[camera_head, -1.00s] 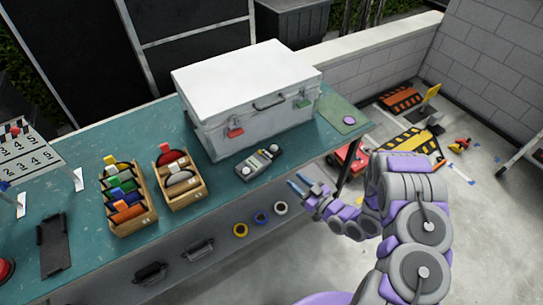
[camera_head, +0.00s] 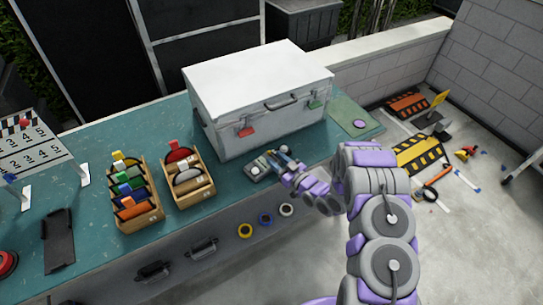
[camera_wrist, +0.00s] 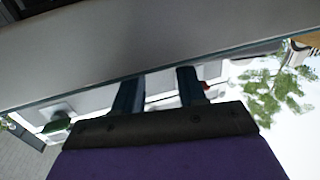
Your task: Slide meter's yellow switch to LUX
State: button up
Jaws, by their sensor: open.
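The meter (camera_head: 259,167) is a small grey device with white round parts. It lies on the teal bench in front of the white case, and my gripper partly covers its right part. Its yellow switch and the LUX mark are too small to make out. My gripper (camera_head: 283,158) has its blue fingers over the meter's right end; I cannot tell whether they touch it. In the wrist view my gripper (camera_wrist: 158,85) shows two dark blue fingers apart with nothing between them. The meter cannot be picked out in the wrist view.
The white case (camera_head: 258,95) stands right behind the meter. Two wooden racks (camera_head: 137,205) (camera_head: 190,180) of coloured pieces stand to the left. A black tray (camera_head: 58,238) lies farther left. A green pad with a purple disc (camera_head: 359,124) lies right of the case. Tape rolls (camera_head: 265,220) hang on the bench front.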

aim_at(270, 153)
jog(key=shift+w+a, duration=0.45)
jog(key=shift+a, duration=0.1)
jog(key=shift+w+r, duration=0.1)
jog(key=shift+w, duration=0.65)
jog(key=shift+a, duration=0.1)
jog(key=shift+a, duration=0.15)
jog(key=shift+c, duration=0.3)
jog(key=shift+a, duration=0.25)
jog(key=c, duration=0.3)
jog(key=shift+d, duration=0.4)
grip_shut()
jog(key=shift+a, duration=0.15)
